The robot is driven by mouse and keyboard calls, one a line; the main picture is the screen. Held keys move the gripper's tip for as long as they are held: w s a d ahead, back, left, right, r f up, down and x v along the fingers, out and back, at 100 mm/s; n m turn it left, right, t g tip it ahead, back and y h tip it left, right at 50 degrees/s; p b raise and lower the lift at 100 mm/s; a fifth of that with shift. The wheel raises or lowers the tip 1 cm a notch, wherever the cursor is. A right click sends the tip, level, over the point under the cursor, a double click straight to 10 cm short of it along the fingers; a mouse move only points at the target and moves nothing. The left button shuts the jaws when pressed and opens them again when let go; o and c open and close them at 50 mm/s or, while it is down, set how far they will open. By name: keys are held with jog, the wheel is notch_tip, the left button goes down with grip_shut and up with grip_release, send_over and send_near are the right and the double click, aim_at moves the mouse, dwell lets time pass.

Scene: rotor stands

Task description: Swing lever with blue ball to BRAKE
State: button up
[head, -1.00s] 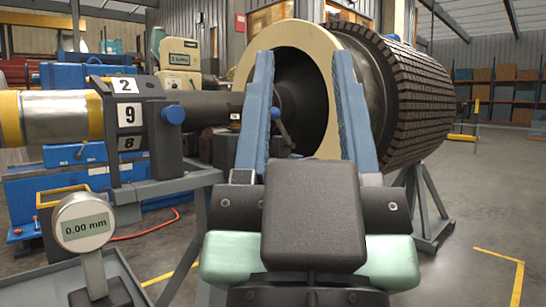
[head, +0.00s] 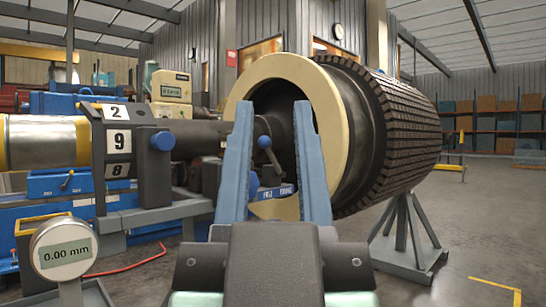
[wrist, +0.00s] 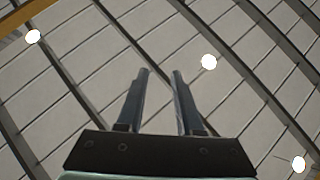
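The lever (head: 272,158) with a blue ball (head: 264,142) shows in the head view between my fingers, in front of the dark opening of the big rotor. It leans up and slightly left. Below it is a blue plate (head: 277,191) with small white lettering; the right word looks like BRAKE, the left one is hard to read. My gripper (head: 274,104) is open and empty, its two blue fingers pointing up on either side of the lever in the picture. It seems nearer to me than the lever, with no contact visible. The wrist view shows the open fingers (wrist: 161,72) against the ceiling.
The ribbed rotor (head: 410,135) with its cream ring stands on a grey stand (head: 405,245). At left are a shaft with number plates (head: 118,141), a blue knob (head: 163,140), and a 0.00 mm gauge (head: 66,255). The floor at right is open.

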jog(key=shift+r+p, duration=0.35)
jog(key=shift+r, duration=0.1)
jog(key=shift+c, duration=1.1)
notch_tip(320, 180, up, 14)
jog(key=p, duration=1.3)
jog(key=shift+f, duration=0.25)
grip_shut()
jog(key=shift+f, duration=0.2)
